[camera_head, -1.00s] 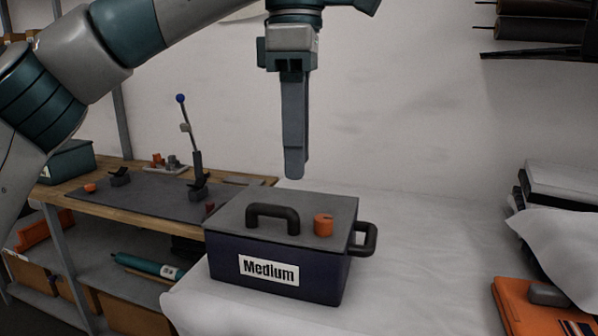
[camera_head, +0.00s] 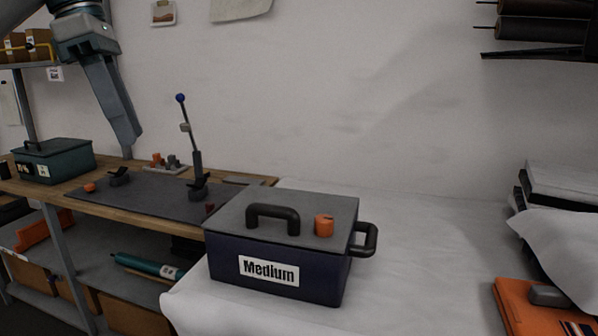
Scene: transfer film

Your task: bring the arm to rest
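My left gripper (camera_head: 128,142) hangs at the upper left, pointing down, above the back of the wooden workbench and apart from everything on it. Its fingers show from the side as one grey shape, so I cannot tell whether they are open or shut. Nothing shows hanging from the fingertips. Most of the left arm is out of the picture. My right gripper is not in view.
The workbench (camera_head: 150,212) carries an upright lever (camera_head: 190,135) and a green case (camera_head: 62,162). An orange case (camera_head: 520,308) lies right.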

